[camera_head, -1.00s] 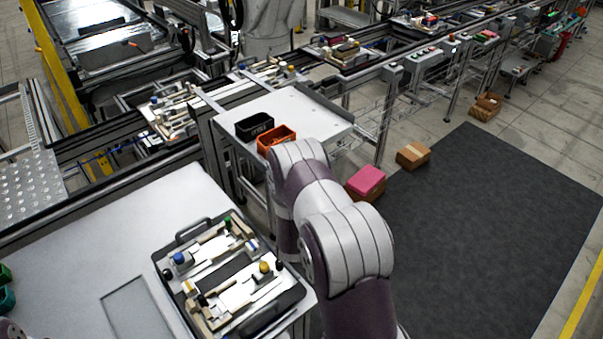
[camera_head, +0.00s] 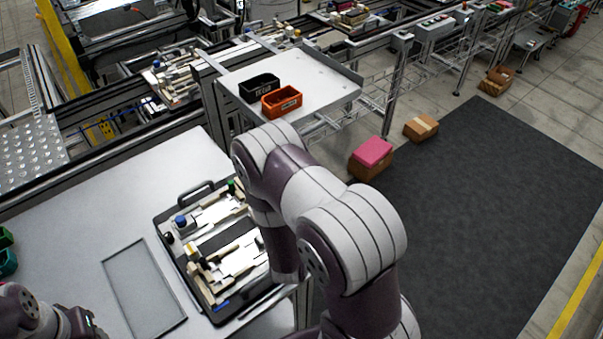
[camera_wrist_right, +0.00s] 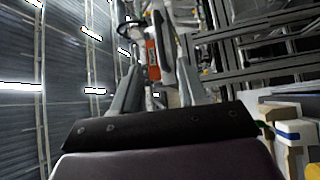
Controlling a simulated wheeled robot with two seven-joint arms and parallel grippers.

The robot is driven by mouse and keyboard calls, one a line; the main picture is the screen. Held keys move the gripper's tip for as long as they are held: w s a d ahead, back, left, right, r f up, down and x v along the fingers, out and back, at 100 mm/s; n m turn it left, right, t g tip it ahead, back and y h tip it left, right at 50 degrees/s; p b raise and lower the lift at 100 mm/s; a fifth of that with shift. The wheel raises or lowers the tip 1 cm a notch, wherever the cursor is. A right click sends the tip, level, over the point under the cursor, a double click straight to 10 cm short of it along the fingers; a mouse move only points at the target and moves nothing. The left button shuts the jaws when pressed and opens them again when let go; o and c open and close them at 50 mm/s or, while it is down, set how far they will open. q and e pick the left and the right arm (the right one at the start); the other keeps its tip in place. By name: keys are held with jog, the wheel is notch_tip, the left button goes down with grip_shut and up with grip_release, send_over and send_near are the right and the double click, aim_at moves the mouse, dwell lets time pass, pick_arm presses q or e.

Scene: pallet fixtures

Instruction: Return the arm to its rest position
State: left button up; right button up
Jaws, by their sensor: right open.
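My right arm (camera_head: 335,215) reaches up from the bottom of the head view and bends down beside the table's right edge. Its gripper is hidden in that view. In the right wrist view my right gripper (camera_wrist_right: 160,88) is open, its two fingers apart with nothing seen between them. Part of my left arm (camera_head: 30,315) shows at the bottom left of the head view; its fingers do not show. A black pallet tray (camera_head: 165,224) with pale fixture parts and a blue knob lies on the table, left of my right arm. Pale blocks with a blue band (camera_wrist_right: 290,130) show at the wrist view's right.
The white table (camera_head: 95,205) has a grey recessed panel (camera_head: 140,285). Green bins (camera_head: 7,260) sit at its left edge. Behind, a white shelf (camera_head: 310,75) holds a black bin (camera_head: 258,87) and an orange bin (camera_head: 282,101). Boxes (camera_head: 371,158) stand by the dark floor mat (camera_head: 480,220).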

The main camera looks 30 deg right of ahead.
jog(key=w+a+f+m+g+y, duration=0.2)
jog(key=w+a+m+y, duration=0.1)
jog(key=w+m+y, duration=0.15)
jog(key=s+a+m+g+y, duration=0.2)
jog(key=a+g+y, duration=0.2)
jog(key=a+y, duration=0.35)
jog(key=s+a+r+m+g, duration=0.1)
jog(key=s+g, duration=0.2)
jog(key=s, duration=0.4)
jog(key=s+a+r+g, duration=0.2)
jog(key=s+g, duration=0.2)
jog(key=s, duration=0.3)
jog(key=shift+r+m+y, duration=0.25)
jog(key=shift+m+y, duration=0.1)
jog(key=shift+y, duration=0.05)
